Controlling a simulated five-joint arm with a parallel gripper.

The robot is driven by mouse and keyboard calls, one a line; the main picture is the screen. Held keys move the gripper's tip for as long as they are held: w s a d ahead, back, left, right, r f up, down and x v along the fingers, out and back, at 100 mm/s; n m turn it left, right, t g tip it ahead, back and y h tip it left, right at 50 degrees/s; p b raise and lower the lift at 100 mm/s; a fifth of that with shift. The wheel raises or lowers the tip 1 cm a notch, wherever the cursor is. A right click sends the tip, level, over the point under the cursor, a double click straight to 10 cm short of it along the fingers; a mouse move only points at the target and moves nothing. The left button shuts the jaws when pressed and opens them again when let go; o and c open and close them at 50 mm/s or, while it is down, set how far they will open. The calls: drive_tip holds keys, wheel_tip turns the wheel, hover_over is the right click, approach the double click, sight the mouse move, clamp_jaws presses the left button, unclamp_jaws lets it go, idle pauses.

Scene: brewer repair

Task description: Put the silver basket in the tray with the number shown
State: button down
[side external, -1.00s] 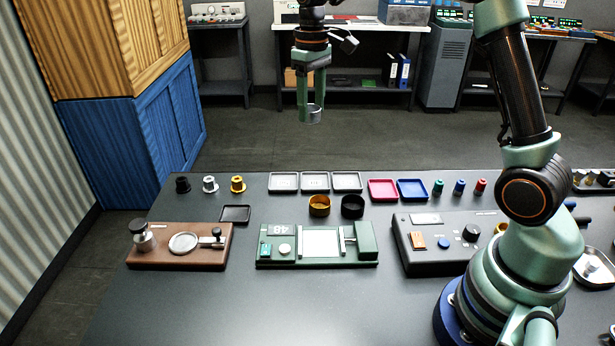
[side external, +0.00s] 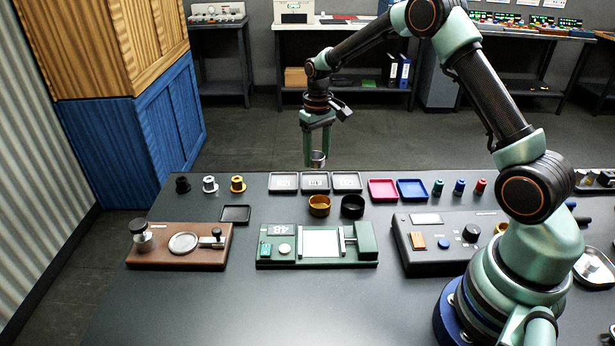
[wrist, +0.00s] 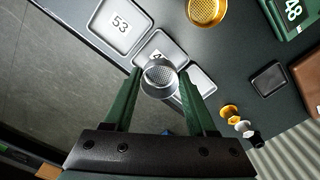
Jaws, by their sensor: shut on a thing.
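My gripper (side external: 317,143) is shut on the silver basket (side external: 318,161), a small round metal cup, and holds it in the air near the row of number trays. In the wrist view the basket (wrist: 160,80) sits between my fingertips and covers part of the middle tray (wrist: 161,46), whose label shows a 4 with the rest hidden. The tray to its left there (wrist: 122,25) reads 53. The third tray (wrist: 203,81) is partly covered and its number is hidden. The green device (side external: 318,262) shows 48, also in the wrist view (wrist: 293,10).
A gold basket (side external: 319,205) and a black one (side external: 352,206) stand in front of the trays. Several spools (side external: 210,185) stand to the left. The table's back edge runs just behind the trays.

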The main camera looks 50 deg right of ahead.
sight(317, 184)
drive_tip(key=shift+f, duration=2.8)
drive_tip(key=shift+f, duration=0.15)
drive_tip(key=shift+c, duration=1)
unclamp_jaws()
drive_tip(key=shift+d, duration=0.1)
